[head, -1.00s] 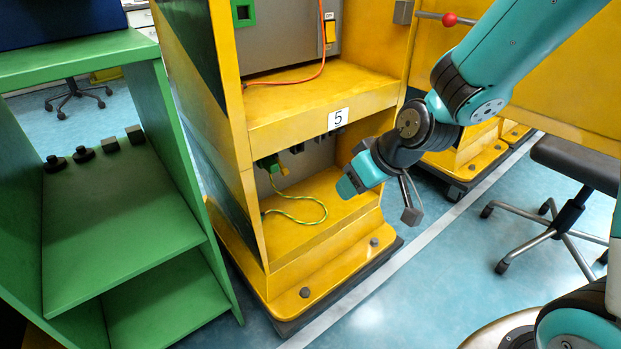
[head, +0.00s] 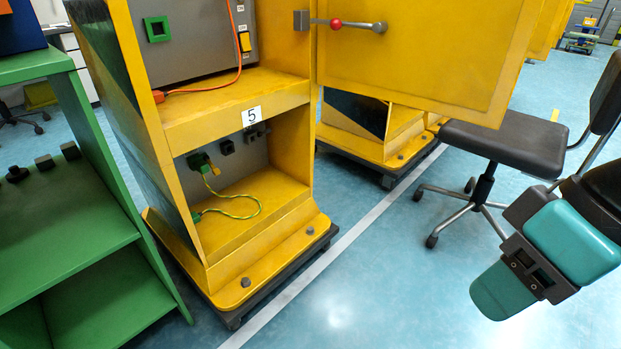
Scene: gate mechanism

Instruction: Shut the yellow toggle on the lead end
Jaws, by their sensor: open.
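The yellow and green lead (head: 243,205) lies in the lower opening of the yellow cabinet numbered 5. Its upper end is a dark green plug (head: 200,162) at the back panel, with a small yellow part (head: 213,170) beside it that looks like the toggle. It is too small to tell whether that part is open or shut. The lead's other end (head: 196,217) is green, low at the left. My gripper (head: 537,267) is open and empty, with teal fingers, at the lower right, well away from the cabinet and the lead.
The open yellow door (head: 430,60) with a red-knobbed handle (head: 336,23) extends right from the cabinet. A black office chair (head: 503,145) stands behind my gripper. A green shelf (head: 70,235) stands at the left. The floor before the cabinet is clear.

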